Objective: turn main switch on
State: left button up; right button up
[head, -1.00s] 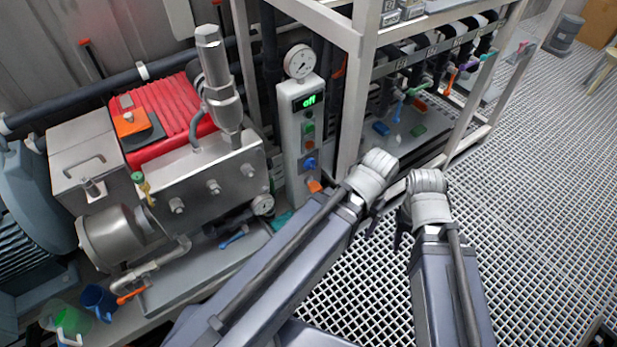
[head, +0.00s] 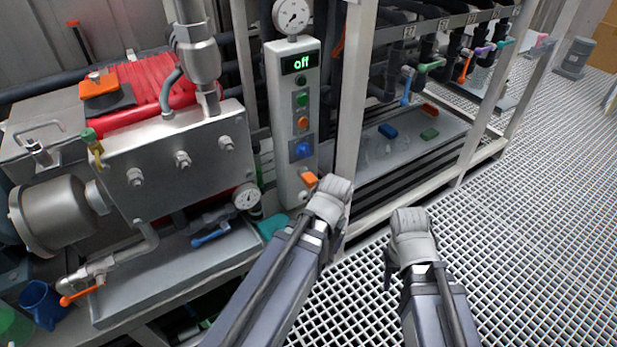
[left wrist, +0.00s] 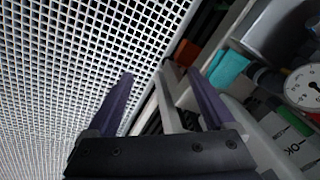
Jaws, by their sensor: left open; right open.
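A grey control column (head: 284,125) stands left of the rack post in the head view. I cannot tell which is the main switch. My left arm ends beside the column's foot, close to the low orange part. My left gripper (left wrist: 160,78) is open and empty over the floor edge in the left wrist view. My right gripper (head: 388,274) is open over the grating, its fingers mostly hidden.
A steel pump block (head: 165,165) with valves and a red ribbed housing stands left of the column. A gauge (head: 291,16) tops the column. A white rack post (head: 352,100) stands close on its right. The floor grating (head: 500,260) is clear at the right.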

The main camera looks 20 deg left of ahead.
pick_arm(q)
jog(key=w+a+f+n+t+y+b, duration=0.1)
jog(key=w+a+f+t+y+b, duration=0.1)
jog(key=w+a+f+y+b, duration=0.45)
jog(key=w+r+t+y+b, duration=0.1)
jog(key=w+r+t+y, duration=0.2)
jog(key=r, duration=0.5)
jog(key=w+d+r+m+t+y+b, duration=0.1)
jog(key=w+r+t+y+b, duration=0.1)
jog(key=w+r+t, duration=0.3)
notch_tip(320, 180, up, 4)
jog(key=shift+w+d+f+m+y, duration=0.2)
jog(key=shift+w+d+m+y, duration=0.1)
jog(key=shift+w+y, duration=0.5)
pick_arm(e)
notch_tip(320, 180, down, 12)
pick_arm(q)
jog(key=shift+w, duration=0.25)
